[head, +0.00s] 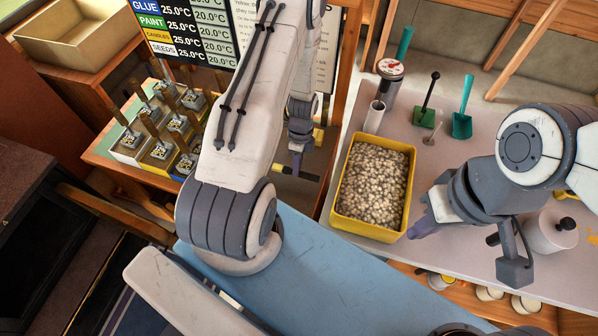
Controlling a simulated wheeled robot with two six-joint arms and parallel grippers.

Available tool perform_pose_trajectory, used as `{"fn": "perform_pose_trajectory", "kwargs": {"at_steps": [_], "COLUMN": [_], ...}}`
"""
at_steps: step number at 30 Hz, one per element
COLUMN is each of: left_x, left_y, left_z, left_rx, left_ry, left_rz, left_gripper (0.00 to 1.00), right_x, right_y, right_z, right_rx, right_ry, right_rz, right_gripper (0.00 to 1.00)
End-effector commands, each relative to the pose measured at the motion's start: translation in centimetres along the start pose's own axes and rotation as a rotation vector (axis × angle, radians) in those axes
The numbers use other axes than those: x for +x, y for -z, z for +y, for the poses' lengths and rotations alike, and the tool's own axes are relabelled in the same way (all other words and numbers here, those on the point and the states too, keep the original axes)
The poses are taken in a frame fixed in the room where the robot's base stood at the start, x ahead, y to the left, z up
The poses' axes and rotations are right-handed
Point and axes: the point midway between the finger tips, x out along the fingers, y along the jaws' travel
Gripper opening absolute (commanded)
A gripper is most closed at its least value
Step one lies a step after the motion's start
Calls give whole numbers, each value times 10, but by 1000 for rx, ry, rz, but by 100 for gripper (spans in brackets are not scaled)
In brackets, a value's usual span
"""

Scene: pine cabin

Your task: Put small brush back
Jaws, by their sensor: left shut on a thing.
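My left gripper (298,166) hangs near the middle, below the end of its arm, beside the left edge of the white bench. It is shut on the small brush (311,177), a thin bar with a black part on the right and a yellow part on the left. The brush lies nearly level, and the gripper covers its middle. My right gripper (424,226) is at the right edge of the yellow bin, over the bench. Its fingers are seen from an angle that hides whether they are open, and I see nothing in them.
A yellow bin (338,212) of pale pellets stands on the white bench (455,160). Behind it are a white cup (374,117), a can (388,88), a green black-handled tool (425,117) and a teal scoop (462,125). A tray of several potted stakes (129,146) is at left.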

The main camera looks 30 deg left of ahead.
Motion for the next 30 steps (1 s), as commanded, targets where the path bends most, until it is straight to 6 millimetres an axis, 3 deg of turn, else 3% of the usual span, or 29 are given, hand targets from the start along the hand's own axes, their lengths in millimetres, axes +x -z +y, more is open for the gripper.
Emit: {"fn": "perform_pose_trajectory", "kwargs": {"at_steps": [10,18,19,21,30], "left_x": [42,46,46,46,45], "left_y": [1,2,2,2,2], "left_z": [-9,-11,-10,-10,-10], "left_rx": [1,3,3,3,3], "left_ry": [1,3,3,3,3], "left_rz": [0,-1,-1,-1,-1], "left_gripper": [0,0,32,57,57], "right_x": [-3,-3,-3,-3,-3], "right_y": [0,0,0,0,0], "right_z": [0,0,0,0,0], "right_rx": [0,0,0,0,0], "right_ry": [0,0,0,0,0], "right_rz": [0,0,0,0,0], "right_gripper": [0,0,0,0,0]}}
